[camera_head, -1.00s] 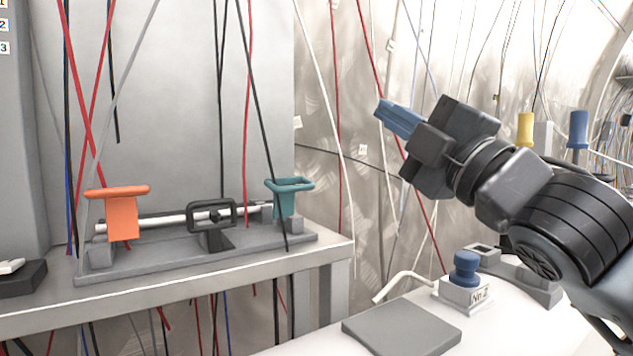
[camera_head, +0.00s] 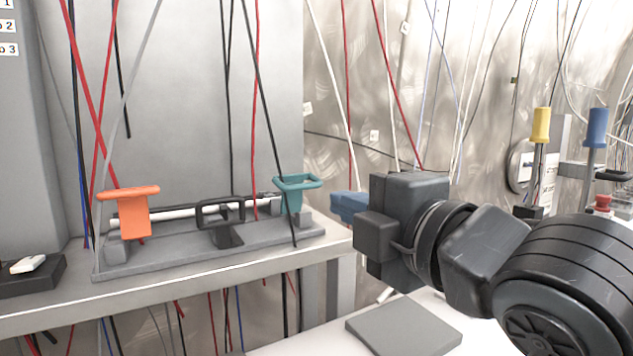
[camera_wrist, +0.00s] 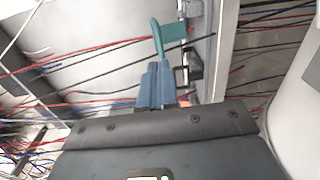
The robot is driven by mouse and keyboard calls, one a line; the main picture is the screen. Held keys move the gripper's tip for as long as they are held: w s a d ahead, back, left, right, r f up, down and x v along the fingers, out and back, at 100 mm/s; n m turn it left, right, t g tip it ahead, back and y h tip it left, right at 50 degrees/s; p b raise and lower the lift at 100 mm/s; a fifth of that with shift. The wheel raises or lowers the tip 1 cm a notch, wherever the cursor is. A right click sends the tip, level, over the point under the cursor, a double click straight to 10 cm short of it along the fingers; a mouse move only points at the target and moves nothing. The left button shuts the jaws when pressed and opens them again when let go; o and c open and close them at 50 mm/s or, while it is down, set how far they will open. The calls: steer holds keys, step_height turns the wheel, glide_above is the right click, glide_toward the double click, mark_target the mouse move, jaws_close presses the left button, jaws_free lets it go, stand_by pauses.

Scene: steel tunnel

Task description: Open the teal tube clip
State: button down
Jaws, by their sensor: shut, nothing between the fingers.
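The teal tube clip (camera_head: 293,190) sits at the right end of a white tube (camera_head: 180,213) on a grey stand, its looped handle on top. It also shows in the wrist view (camera_wrist: 170,36), just beyond my fingertips. My gripper (camera_head: 338,206) has blue fingers pointing left toward the clip, a short way to its right in the head view. In the wrist view my fingers (camera_wrist: 156,76) are together with nothing between them. A gap to the clip shows in the head view; its depth is hard to judge.
An orange clip (camera_head: 132,212) holds the tube's left end, and a black frame (camera_head: 220,220) stands mid-tube. A thin black cable hangs in front of the stand's right end. Several red, black and white cables hang behind. A grey plate (camera_head: 404,327) lies on the lower white table.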

mark_target(305, 187)
steer(key=p+x, duration=0.2)
steer(key=x, duration=0.5)
steer(key=shift+w+a, duration=0.2)
steer(key=shift+w, duration=0.05)
steer(key=w+r, duration=0.1)
steer(key=w+a+r, duration=0.1)
steer(key=shift+a+r+b, duration=0.15)
steer(key=shift+r+b, duration=0.1)
steer(key=shift+b, duration=0.05)
